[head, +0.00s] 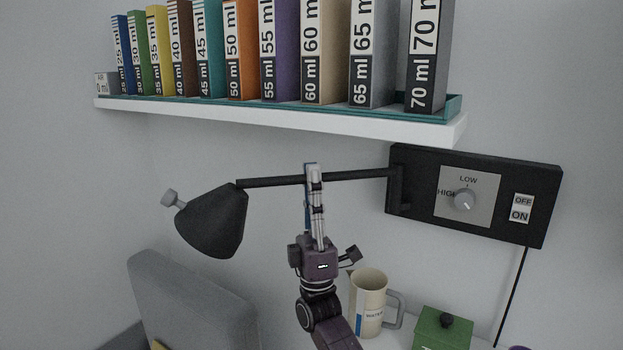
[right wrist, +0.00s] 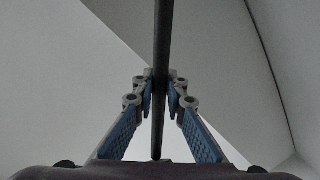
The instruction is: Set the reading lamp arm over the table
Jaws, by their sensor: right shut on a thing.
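The reading lamp has a black cone shade (head: 212,222) at the left, with a grey knob (head: 169,197) on its far side. Its thin black lamp arm (head: 352,177) runs nearly level from the shade to a black wall panel (head: 548,200) at the right. My right gripper (head: 314,172) reaches up from below and is shut on the lamp arm near its middle. In the right wrist view the dark lamp arm (right wrist: 162,45) passes between the two blue-padded fingers (right wrist: 160,88). The table (head: 398,338) is only partly visible at the bottom. My left gripper is not in view.
A white shelf (head: 300,122) with a teal tray of several labelled upright blocks hangs above the lamp. The panel carries a dial (head: 465,201) and an OFF/ON switch (head: 521,208). A cream pitcher (head: 369,302) and green box (head: 443,329) stand below. A grey chair back (head: 190,300) is lower left.

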